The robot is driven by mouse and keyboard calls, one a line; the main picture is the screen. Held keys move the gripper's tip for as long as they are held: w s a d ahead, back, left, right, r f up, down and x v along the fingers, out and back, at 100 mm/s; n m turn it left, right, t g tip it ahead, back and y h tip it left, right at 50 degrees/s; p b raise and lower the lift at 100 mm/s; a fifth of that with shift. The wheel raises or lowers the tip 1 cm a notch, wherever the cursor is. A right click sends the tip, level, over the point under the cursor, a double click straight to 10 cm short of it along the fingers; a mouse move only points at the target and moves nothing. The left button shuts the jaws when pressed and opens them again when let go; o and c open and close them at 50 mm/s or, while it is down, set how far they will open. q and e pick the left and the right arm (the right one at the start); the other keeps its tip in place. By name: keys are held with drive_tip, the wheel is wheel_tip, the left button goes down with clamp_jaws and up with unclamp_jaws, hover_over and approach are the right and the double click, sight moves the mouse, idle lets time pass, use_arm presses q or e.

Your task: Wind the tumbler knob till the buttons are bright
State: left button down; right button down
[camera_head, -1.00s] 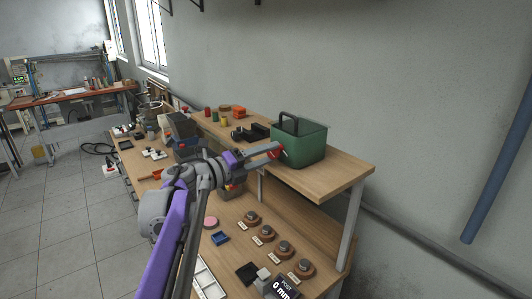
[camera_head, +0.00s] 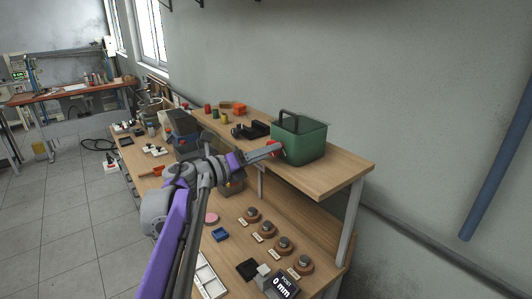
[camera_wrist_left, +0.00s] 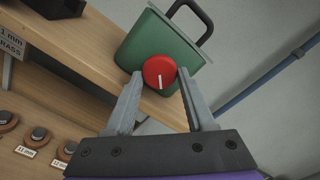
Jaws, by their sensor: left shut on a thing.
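A green box (camera_head: 306,140) with a dark handle stands on the upper wooden shelf; it also shows in the wrist view (camera_wrist_left: 150,40). A round red knob (camera_wrist_left: 160,72) with a white line mark sits on its side; the line points down in the wrist view. My left gripper (camera_head: 274,149) is shut on this knob, one finger on each side of it in the wrist view (camera_wrist_left: 160,76). In the head view the fingers partly hide the knob. I cannot make out any buttons on the box. My right gripper is not in view.
Black items (camera_head: 250,131), small coloured cylinders and an orange block (camera_head: 239,109) stand on the shelf (camera_head: 345,171) left of the box.

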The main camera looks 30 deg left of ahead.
use_arm(q)
drive_tip(key=shift+c, duration=1.3)
unclamp_jaws()
drive_tip(key=shift+s, duration=0.1)
drive_tip(key=b+v, duration=0.1)
drive_tip(key=v, duration=0.9)
drive_tip(key=shift+s+a+b, duration=0.15)
drive_tip(key=shift+s+b, duration=0.1)
drive_tip(key=shift+b, duration=0.1)
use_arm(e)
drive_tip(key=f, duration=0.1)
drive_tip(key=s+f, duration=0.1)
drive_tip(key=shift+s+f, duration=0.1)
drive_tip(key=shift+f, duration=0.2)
